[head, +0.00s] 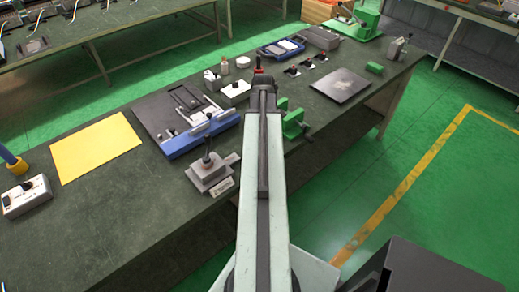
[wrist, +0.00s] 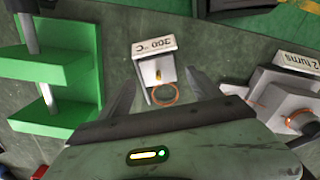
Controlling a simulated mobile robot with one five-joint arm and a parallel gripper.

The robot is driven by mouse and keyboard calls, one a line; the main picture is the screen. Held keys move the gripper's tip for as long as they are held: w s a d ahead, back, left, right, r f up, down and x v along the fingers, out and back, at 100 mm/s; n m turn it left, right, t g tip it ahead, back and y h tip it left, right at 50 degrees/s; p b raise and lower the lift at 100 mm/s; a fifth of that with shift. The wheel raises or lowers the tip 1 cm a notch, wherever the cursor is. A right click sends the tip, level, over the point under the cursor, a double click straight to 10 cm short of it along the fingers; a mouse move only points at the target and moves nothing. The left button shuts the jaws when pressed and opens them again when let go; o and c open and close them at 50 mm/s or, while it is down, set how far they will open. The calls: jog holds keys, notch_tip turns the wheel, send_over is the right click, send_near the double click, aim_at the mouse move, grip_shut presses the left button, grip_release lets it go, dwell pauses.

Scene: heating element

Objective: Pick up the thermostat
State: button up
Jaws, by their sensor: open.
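A small pale block with a plate marked "200 °C" (wrist: 154,46), which I take to be the thermostat, stands in the middle of the wrist view. It has a small brass-coloured part and a copper-coloured ring (wrist: 164,94) at its near side. My gripper (wrist: 160,74) is open, with one dark finger on each side of the block and a gap to it. Whether the fingers reach down to its height, I cannot tell. In the head view my arm covers the middle of the bench, and I cannot make out the block or the fingers there.
A green clamp (wrist: 60,75) stands left of the block in the wrist view; it shows right of my arm in the head view (head: 293,122). A grey block labelled "2 turns" (wrist: 285,100) is close on the right. A yellow sheet (head: 95,147) lies on the bench.

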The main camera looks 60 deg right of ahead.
jog(key=shift+f, duration=0.85)
jog(key=shift+r, duration=0.2)
grip_shut()
notch_tip(320, 180, up, 8)
jog(key=p, duration=0.8)
jog(key=shift+r, duration=0.2)
jog(key=shift+r+p, duration=0.15)
jog(key=shift+p, duration=0.2)
